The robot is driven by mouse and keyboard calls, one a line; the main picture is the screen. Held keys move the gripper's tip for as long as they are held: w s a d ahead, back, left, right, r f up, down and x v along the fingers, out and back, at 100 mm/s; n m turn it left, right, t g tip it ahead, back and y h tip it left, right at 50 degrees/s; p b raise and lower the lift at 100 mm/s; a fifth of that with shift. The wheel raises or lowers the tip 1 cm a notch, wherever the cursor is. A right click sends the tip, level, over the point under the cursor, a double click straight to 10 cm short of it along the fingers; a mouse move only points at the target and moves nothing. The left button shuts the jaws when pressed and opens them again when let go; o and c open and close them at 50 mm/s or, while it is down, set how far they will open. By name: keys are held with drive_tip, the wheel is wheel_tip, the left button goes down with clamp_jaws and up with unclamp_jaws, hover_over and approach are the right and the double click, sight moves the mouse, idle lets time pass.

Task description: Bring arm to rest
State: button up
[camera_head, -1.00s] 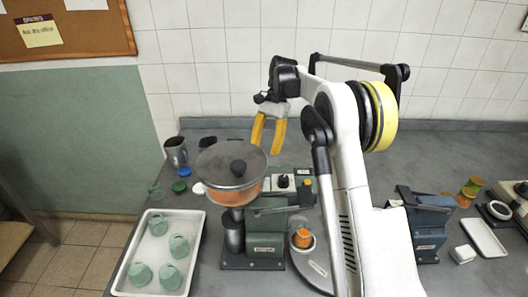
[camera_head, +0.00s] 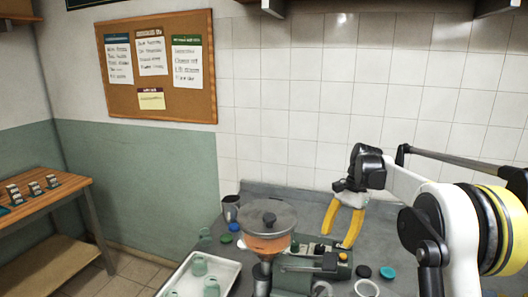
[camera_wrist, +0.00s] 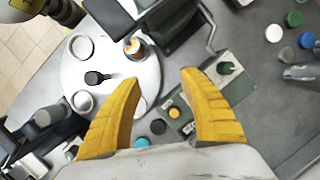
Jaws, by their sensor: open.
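My gripper (camera_head: 342,228) shows in the head view with its two yellow fingers pointing down, apart from each other, with nothing between them. It hangs above the grey counter, to the right of a machine with a lidded orange-brown pan (camera_head: 267,232). In the wrist view my gripper (camera_wrist: 160,105) is also open and empty. Below it lie a round white plate (camera_wrist: 115,72) and a green box with an orange button (camera_wrist: 205,97). My white arm reaches in from the right side of the head view.
A white tray (camera_head: 226,274) holds several green cups left of the machine. A metal mug (camera_head: 230,207) and coloured lids stand at the back. Black and teal lids (camera_head: 387,272) lie at the right. A wooden table (camera_head: 50,205) is at far left. Tiled wall stands behind.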

drive_tip(key=s+a+r+n+t+h+b, duration=0.1)
drive_tip(key=s+a+r+n+t, duration=0.1)
drive_tip(key=s+r, duration=0.35)
drive_tip(key=s+a+r+n+t+h+b, duration=0.1)
drive_tip(key=s+r+n+t, duration=0.1)
drive_tip(key=s, duration=0.7)
drive_tip(key=s+f+n+t, duration=0.2)
drive_tip(key=s+f+n, duration=0.1)
drive_tip(key=s, duration=0.5)
drive_tip(key=s+f+n+t+h+b, duration=0.1)
drive_tip(key=s+f+n+t, duration=0.1)
drive_tip(key=s, duration=0.6)
wheel_tip(320, 180, down, 2)
drive_tip(key=shift+a+f+n+t, duration=0.3)
drive_tip(key=shift+n+t, duration=0.1)
drive_tip(key=shift+t, duration=0.2)
